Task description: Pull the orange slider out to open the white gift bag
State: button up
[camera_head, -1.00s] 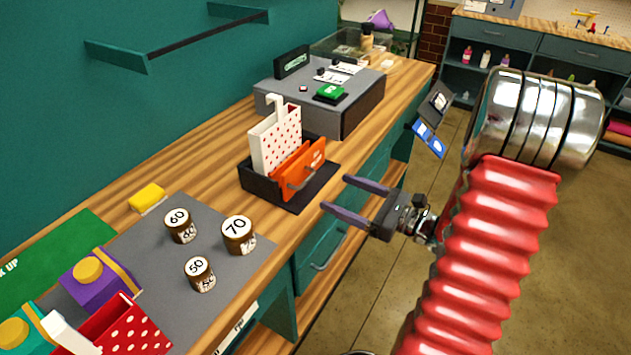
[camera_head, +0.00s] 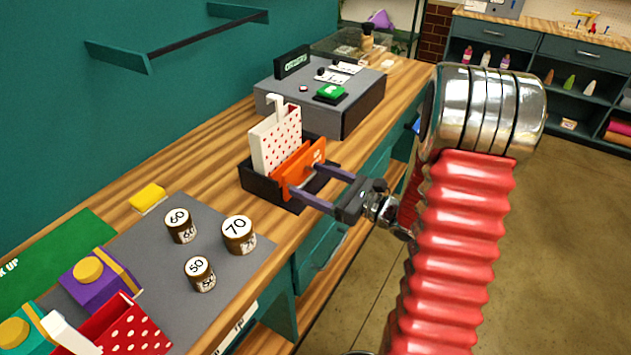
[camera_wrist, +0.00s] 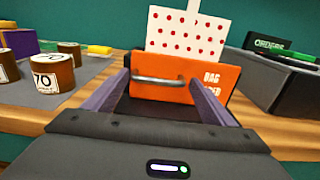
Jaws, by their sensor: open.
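The orange slider (camera_head: 304,168) stands upright at the front of a black tray (camera_head: 265,190) on the wooden counter. In the wrist view the slider (camera_wrist: 150,92) shows a metal handle (camera_wrist: 157,81) and partly hidden white lettering. The white gift bag with red dots (camera_head: 276,141) stands upright right behind the slider; its top part also shows in the wrist view (camera_wrist: 187,32). My gripper (camera_head: 300,182) is open, with its two purple fingers reaching toward the slider's face. In the wrist view the fingers (camera_wrist: 157,92) lie either side of the handle. I cannot tell whether they touch the slider.
Weights marked 50 (camera_head: 200,273), 60 (camera_head: 180,226) and 70 (camera_head: 238,235) stand on a grey mat (camera_head: 146,238) left of the tray. A grey machine (camera_head: 340,108) with a green button stands behind it. A yellow block (camera_head: 148,197) lies near the wall.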

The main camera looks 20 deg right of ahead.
jog(key=shift+c, duration=0.5)
jog(key=shift+d, duration=0.15)
jog(key=c, duration=1.1)
jog(key=shift+c, duration=0.2)
